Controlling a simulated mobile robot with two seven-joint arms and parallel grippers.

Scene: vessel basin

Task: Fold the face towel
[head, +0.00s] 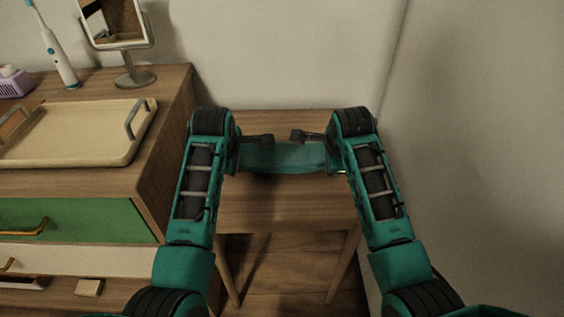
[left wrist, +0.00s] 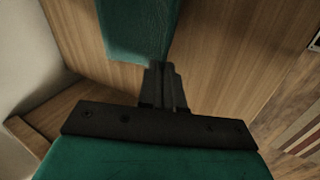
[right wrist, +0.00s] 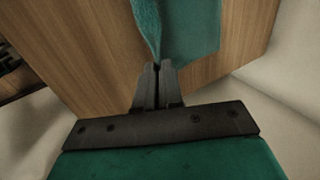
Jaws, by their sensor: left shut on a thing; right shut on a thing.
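The face towel (head: 284,157) is teal and hangs as a narrow band between my two grippers, over the small wooden table. My left gripper (head: 266,138) is shut on its left end. In the left wrist view the towel (left wrist: 138,28) runs up from the fingertips (left wrist: 163,66). My right gripper (head: 298,135) is shut on the other end. In the right wrist view the towel (right wrist: 185,30) shows a raised edge near the fingertips (right wrist: 157,68). I cannot tell whether the towel's lower part touches the table.
The small wooden table (head: 285,205) stands against the wall, its top bare around the towel. At left, a wooden dresser (head: 165,150) bears a cream tray (head: 75,135), a mirror (head: 133,75) and an electric toothbrush (head: 58,50). A wall closes off the right side.

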